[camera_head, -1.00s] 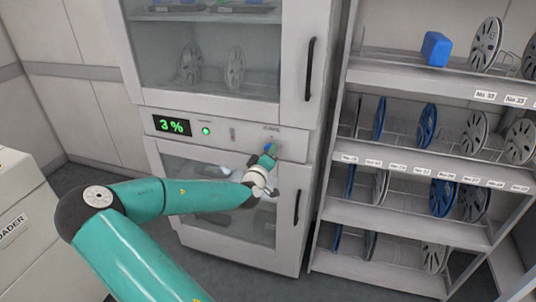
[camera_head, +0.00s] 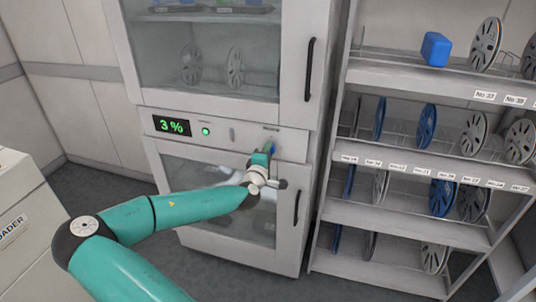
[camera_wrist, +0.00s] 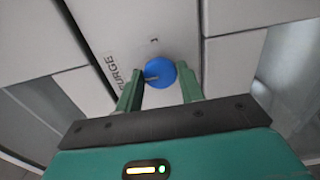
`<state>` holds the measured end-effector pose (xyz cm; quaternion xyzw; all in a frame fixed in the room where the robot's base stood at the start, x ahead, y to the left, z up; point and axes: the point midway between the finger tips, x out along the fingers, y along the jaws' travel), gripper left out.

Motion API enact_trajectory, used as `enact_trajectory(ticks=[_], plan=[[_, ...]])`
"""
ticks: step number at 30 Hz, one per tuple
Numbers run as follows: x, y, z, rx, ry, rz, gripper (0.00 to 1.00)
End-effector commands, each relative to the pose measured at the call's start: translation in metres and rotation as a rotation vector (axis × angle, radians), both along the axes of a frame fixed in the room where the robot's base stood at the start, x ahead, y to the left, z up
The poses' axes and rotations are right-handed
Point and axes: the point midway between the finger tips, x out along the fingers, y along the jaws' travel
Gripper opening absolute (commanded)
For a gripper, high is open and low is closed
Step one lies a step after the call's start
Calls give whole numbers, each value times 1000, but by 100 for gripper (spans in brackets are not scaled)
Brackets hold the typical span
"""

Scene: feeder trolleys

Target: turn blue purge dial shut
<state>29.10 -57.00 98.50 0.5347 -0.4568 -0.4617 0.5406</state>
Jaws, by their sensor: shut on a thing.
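The blue purge dial (camera_wrist: 160,74) sits on the front panel of a grey dry cabinet (camera_head: 222,135), with lettering that reads "PURGE" beside it in the wrist view. A short pointer mark shows on the dial's face. My gripper (camera_wrist: 162,92) has its two green fingers on either side of the dial, shut on it. In the head view my gripper (camera_head: 266,152) reaches the panel from the front, and only a little blue of the dial (camera_head: 273,149) shows past it.
The cabinet has a green "3 %" display (camera_head: 172,126), a green light (camera_head: 205,132) and dark door handles (camera_head: 309,70). A shelf rack with reels (camera_head: 427,125) and a blue box (camera_head: 435,49) stands close on the right. A pale loader unit (camera_head: 25,215) stands at the left.

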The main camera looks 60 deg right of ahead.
Motion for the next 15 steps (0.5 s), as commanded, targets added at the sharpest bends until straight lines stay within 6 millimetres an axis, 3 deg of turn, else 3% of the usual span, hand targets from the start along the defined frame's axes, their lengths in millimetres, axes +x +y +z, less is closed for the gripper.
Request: enact_trajectory(ticks=[11,12,15], plan=[[0,0,0,0,6,-1,15],[0,0,0,0,6,-1,42],[0,0,0,0,6,-1,58]])
